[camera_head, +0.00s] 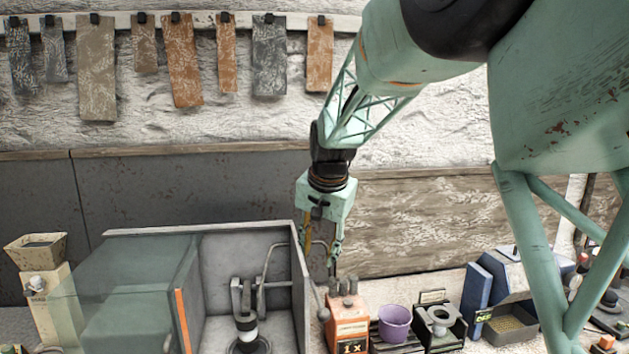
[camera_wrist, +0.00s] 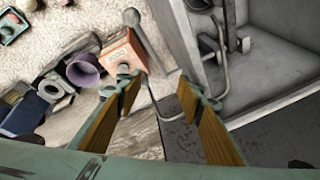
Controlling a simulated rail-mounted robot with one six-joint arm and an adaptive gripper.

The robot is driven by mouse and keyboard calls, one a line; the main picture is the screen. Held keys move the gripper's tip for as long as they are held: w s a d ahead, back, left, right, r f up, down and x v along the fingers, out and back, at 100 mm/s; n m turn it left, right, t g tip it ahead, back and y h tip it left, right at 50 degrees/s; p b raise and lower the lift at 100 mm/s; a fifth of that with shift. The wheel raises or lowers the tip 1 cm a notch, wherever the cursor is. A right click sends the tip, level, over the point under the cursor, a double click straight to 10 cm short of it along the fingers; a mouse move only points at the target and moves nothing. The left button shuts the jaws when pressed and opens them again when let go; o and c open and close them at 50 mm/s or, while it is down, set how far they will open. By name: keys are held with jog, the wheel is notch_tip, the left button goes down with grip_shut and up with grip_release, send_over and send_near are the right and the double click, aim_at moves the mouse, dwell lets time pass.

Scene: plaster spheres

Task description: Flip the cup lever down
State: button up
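A grey lever with a round knob (camera_head: 323,314) stands by the outer right wall of the open grey booth, beside an orange box. The lever also shows in the wrist view (camera_wrist: 131,17). I cannot tell for certain that this is the cup lever. My gripper (camera_head: 320,252) hangs fingers down above the booth's right wall. In the wrist view, the fingers (camera_wrist: 157,84) are wide apart with nothing visibly held between them.
The booth (camera_head: 303,275) holds a dark fixture with a white band (camera_head: 246,328). Right of it stand the orange box (camera_head: 348,323), a purple cup (camera_head: 395,324), a grey funnel-like device (camera_head: 438,321) and a blue box (camera_head: 497,285). A hopper (camera_head: 35,250) stands far left.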

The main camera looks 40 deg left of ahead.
jog(key=shift+w+a+r+g+h+p, duration=0.3)
jog(key=shift+w+a+r+h+p, duration=0.3)
jog(key=shift+p, duration=1.2)
jog(key=shift+a+p, duration=0.2)
jog(key=shift+p, duration=0.3)
jog(key=shift+w+a+r+p, duration=0.3)
jog(key=shift+a+p, duration=0.05)
jog(key=shift+p, duration=0.8)
jog(key=shift+a, duration=0.1)
jog(key=shift+w+a+r+g+h+p, duration=0.15)
jog(key=shift+w+a+g+h+p, duration=0.2)
jog(key=shift+p, duration=0.6)
jog(key=shift+a+r+p, duration=0.1)
jog(key=shift+r+p, duration=0.05)
jog(key=shift+p, duration=0.5)
